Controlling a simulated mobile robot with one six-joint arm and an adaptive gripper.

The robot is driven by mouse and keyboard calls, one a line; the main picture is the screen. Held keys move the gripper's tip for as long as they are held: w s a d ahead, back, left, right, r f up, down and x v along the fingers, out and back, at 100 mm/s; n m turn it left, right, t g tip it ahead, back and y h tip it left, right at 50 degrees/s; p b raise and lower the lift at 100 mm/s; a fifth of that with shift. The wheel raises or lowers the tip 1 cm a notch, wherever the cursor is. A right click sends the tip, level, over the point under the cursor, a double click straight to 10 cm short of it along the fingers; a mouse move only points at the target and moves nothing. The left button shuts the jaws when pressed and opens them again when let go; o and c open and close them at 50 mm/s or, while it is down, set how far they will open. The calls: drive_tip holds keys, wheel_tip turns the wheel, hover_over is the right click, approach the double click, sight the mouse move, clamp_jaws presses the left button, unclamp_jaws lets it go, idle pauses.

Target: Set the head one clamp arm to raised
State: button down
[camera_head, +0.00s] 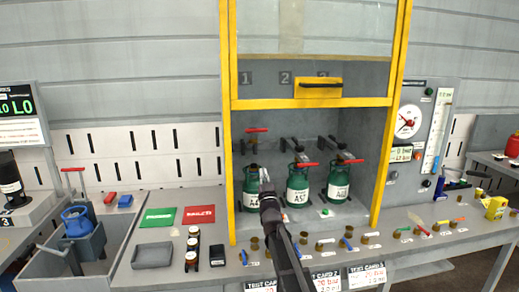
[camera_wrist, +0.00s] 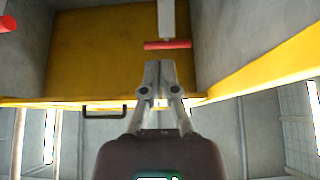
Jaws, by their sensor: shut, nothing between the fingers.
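Three green cylinders stand in the yellow-framed bay: left (camera_head: 251,186), middle (camera_head: 297,188) and right (camera_head: 338,184). The clamp arm at the left station, under number 1, has its red handle (camera_head: 257,130) standing high, so this arm looks raised. The middle clamp handle (camera_head: 307,165) and right clamp handle (camera_head: 350,161) sit lower, at the cylinder tops. My gripper (camera_head: 264,173) is in front of the left cylinder, below the high handle. In the wrist view my gripper (camera_wrist: 158,70) is shut and empty, with a red handle (camera_wrist: 167,44) just beyond its tips; contact is unclear.
The yellow-framed sliding door (camera_head: 319,83) is up above the bay. Brass fittings (camera_head: 319,246) and small tools lie along the bench front. A grey tray (camera_head: 152,255) and a bin with a blue cylinder (camera_head: 76,221) are at left. A gauge panel (camera_head: 408,121) stands right.

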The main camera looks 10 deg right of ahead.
sight(259, 132)
drive_tip(key=shift+s+r+t+b, duration=0.2)
drive_tip(key=shift+t+b, duration=0.3)
drive_tip(key=shift+t, duration=0.35)
drive_tip(key=shift+s+r+t+b, duration=0.1)
drive_tip(key=shift+r+t+b, duration=0.3)
drive_tip(key=shift+t, duration=0.45)
drive_tip(key=shift+f, duration=0.1)
drive_tip(key=shift+w, duration=0.1)
drive_tip(key=p+x, duration=1)
drive_tip(key=x, duration=0.4)
drive_tip(key=shift+d+p, duration=0.15)
drive_tip(key=shift+p, duration=0.15)
